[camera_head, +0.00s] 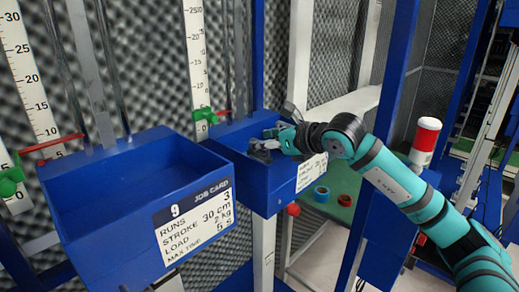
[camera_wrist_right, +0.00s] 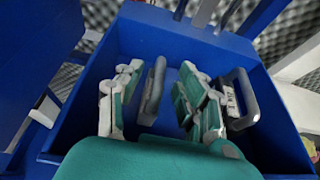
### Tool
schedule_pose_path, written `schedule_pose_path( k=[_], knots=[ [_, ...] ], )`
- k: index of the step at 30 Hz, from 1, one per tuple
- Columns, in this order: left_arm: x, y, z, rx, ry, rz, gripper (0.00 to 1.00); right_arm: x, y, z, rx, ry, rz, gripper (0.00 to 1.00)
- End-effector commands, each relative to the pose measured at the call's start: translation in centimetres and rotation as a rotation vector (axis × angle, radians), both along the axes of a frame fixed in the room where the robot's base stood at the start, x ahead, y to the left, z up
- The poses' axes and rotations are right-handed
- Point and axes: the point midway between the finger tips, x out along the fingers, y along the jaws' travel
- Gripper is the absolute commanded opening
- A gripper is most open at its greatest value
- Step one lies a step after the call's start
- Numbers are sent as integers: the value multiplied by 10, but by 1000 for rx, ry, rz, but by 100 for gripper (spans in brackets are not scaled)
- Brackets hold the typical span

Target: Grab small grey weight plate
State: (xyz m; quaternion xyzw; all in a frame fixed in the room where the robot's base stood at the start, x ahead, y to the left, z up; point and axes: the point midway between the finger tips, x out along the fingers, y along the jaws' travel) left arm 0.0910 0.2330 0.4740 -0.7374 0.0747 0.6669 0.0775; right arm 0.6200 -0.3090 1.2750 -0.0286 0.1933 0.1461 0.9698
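My right gripper (camera_head: 272,142) reaches down into the blue bin at the middle of the head view. In the right wrist view its two fingers (camera_wrist_right: 162,70) stand apart, open, inside the bin. A grey weight plate (camera_wrist_right: 153,88) stands on edge between the fingers, closer to the left one, with a gap on the right. A second dark grey plate (camera_wrist_right: 241,98) with a white label stands outside the right finger. Grey shapes (camera_head: 260,152) show by the gripper in the head view, too small to tell apart. My left gripper is not in view.
The bin's blue walls (camera_wrist_right: 262,72) rise close around the gripper. A second blue bin (camera_head: 120,205) with a job card is at the left and looks empty. Blue posts and a red-and-white cylinder (camera_head: 425,138) stand at the right.

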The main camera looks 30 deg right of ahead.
Motion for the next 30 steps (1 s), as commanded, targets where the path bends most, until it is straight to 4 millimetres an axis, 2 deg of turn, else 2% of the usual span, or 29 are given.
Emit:
schedule_pose_path(
  k=[3, 10, 19, 30],
  knots=[
    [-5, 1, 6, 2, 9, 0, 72, 8, 3, -2, 0, 0, 1, 38],
    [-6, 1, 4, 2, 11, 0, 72, 9, 3, -5, -1, 0, -1, 38],
    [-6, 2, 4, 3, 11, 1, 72, 9, 3, -4, -1, -1, 0, 0],
    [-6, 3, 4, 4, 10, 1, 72, 9, 3, -2, 0, -6, 0, 0]
  ],
)
